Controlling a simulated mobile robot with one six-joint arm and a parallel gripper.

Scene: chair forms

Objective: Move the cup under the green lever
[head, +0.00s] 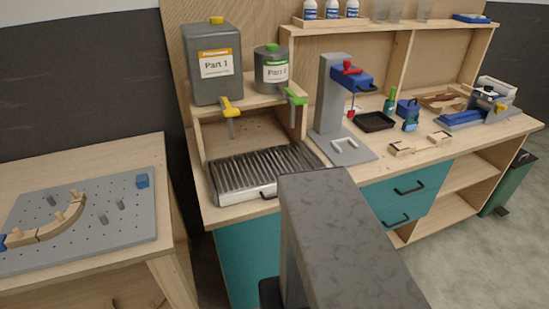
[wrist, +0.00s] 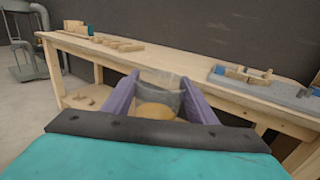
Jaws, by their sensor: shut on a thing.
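The green lever (head: 295,96) is the tap on the smaller grey canister (head: 271,70) labelled Part 1, which stands on a raised wooden shelf. Below it is a ribbed metal drip tray (head: 235,196) at the bench front. In the wrist view, my gripper (wrist: 160,78) has its purple fingers closed on both sides of a clear cup (wrist: 163,101). A tan colour shows low in the cup; I cannot tell whether it is contents or background. The cup and gripper do not show in the head view, where my arm (head: 335,225) fills the lower middle.
A larger canister (head: 212,65) with a yellow lever (head: 231,106) stands left of the smaller one. A grey drill stand (head: 330,95) rises close to its right. A table with a grey pegboard (head: 110,225) is at left. Clear glasses (head: 394,13) stand on the top shelf.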

